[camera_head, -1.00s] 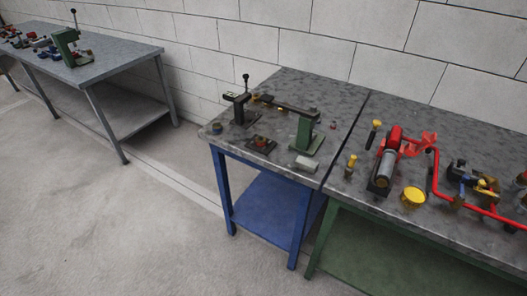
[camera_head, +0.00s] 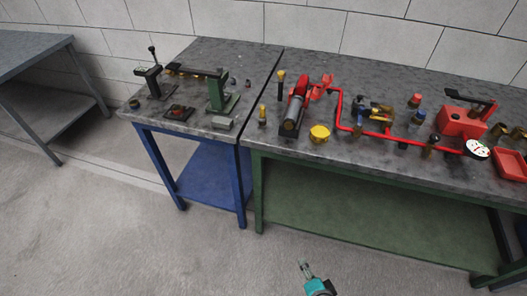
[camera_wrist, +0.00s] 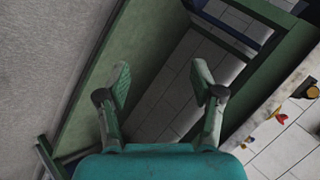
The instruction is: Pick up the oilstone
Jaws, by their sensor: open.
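A small pale grey block (camera_head: 222,123), which looks like the oilstone, lies on the front right part of the blue-legged table (camera_head: 202,130) in the head view. It is too small to be certain of. My gripper (camera_head: 305,268) shows at the bottom of the head view, low in front of the green-legged bench and well away from the block. In the wrist view my gripper (camera_wrist: 162,82) has its two fingers spread with nothing between them. The block cannot be made out in the wrist view.
Beside the block stand a green press-like stand (camera_head: 221,92) and a small dark plate with red parts (camera_head: 178,112). The adjoining green bench (camera_head: 360,160) holds red piping (camera_head: 345,125), a yellow cap (camera_head: 319,133) and a red box-like unit (camera_head: 462,121). The floor in front is clear.

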